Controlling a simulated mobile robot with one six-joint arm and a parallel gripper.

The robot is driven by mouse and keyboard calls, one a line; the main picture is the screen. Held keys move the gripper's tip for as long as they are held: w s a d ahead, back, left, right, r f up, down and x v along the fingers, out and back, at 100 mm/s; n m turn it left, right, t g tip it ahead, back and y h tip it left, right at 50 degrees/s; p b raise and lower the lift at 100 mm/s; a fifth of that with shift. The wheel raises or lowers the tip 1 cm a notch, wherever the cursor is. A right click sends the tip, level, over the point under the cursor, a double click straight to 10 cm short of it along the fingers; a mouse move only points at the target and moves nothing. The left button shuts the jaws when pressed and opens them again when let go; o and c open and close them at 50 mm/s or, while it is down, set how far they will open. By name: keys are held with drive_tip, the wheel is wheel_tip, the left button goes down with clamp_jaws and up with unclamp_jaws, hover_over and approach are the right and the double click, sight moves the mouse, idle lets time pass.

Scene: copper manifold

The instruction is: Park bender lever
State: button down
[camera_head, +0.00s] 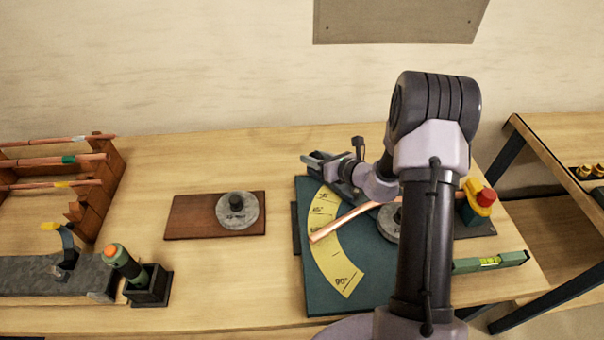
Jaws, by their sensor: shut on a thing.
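The bender (375,262) is a dark teal plate with a yellow angle scale (325,238). A round grey die (386,229) on it is partly hidden behind my arm. A copper tube (345,219) lies across the scale and runs toward the die. My gripper (325,162) is at the plate's back left corner, above the scale's upper end. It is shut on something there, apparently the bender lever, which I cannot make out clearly. My arm hides the plate's right part and much of the lever's likely run.
A brown board with a second grey disc (237,212) lies left of the bender. A torch (125,264) in a black holder, a grey vise-like block and a wooden rack of copper tubes (52,160) stand farther left.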

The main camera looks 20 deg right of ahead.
drive_tip(key=shift+w+d+m+h, duration=0.3)
drive_tip(key=shift+w+d+h, duration=0.1)
drive_tip(key=shift+d, duration=0.3)
drive_tip(key=shift+r, duration=0.1)
drive_tip(key=c, duration=1.2)
unclamp_jaws()
drive_tip(key=o, duration=0.3)
drive_tip(key=shift+w+d, duration=0.1)
drive_tip(key=shift+d, duration=0.1)
drive_tip(key=shift+a, duration=0.1)
drive_tip(key=p+v, duration=0.1)
drive_tip(key=v, duration=0.7)
drive_tip(key=p+v, duration=0.1)
drive_tip(key=v, duration=0.8)
drive_tip(key=shift+s+p, duration=0.35)
drive_tip(key=shift+p, duration=0.05)
